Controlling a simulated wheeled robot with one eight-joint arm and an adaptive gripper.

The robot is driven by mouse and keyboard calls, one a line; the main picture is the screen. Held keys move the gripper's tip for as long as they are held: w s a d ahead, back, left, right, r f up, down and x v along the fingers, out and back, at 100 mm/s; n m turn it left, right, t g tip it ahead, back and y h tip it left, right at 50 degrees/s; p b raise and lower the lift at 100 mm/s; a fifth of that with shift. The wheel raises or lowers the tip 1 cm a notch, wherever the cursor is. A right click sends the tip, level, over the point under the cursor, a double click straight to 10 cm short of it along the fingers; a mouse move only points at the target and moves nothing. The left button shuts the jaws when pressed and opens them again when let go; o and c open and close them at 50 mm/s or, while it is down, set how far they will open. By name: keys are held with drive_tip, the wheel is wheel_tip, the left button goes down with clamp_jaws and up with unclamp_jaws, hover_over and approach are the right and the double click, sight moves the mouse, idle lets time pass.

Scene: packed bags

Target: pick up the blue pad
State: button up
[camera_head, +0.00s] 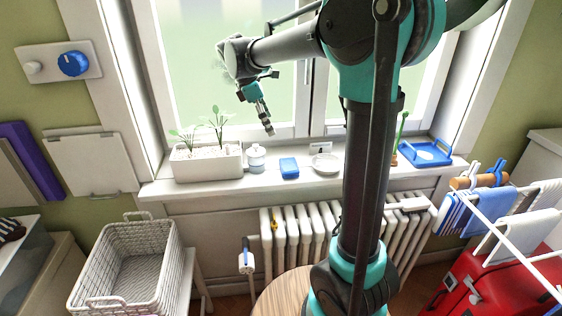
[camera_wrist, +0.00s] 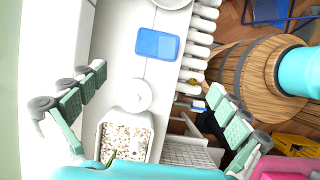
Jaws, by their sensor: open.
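The blue pad (camera_head: 289,167) is a small flat blue block lying on the white windowsill (camera_head: 262,184), between a small white jar (camera_head: 256,158) and a white dish (camera_head: 325,163). In the wrist view the blue pad (camera_wrist: 157,44) lies flat, ahead of and between my fingers. My gripper (camera_head: 268,130) hangs above the sill, a little up and left of the pad, apart from it. In the wrist view my gripper (camera_wrist: 158,92) has its two green-padded fingers wide apart with nothing between them.
A white planter (camera_head: 207,163) with seedlings stands left of the jar. A blue tray (camera_head: 426,153) sits at the sill's right end. The window is close behind, and a radiator (camera_head: 295,232) is below. A wire basket (camera_head: 128,268) stands lower left, a drying rack (camera_head: 500,220) right.

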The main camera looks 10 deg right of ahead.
hover_over(289, 165)
drive_tip(key=a, duration=0.2)
wheel_tip(289, 165, down, 11)
drive_tip(key=shift+a+f, duration=0.1)
drive_tip(key=shift+x, duration=2.6)
drive_tip(key=shift+w+a, duration=0.1)
drive_tip(key=shift+w, duration=0.05)
drive_tip(key=shift+c, duration=0.6)
drive_tip(key=c, duration=0.9)
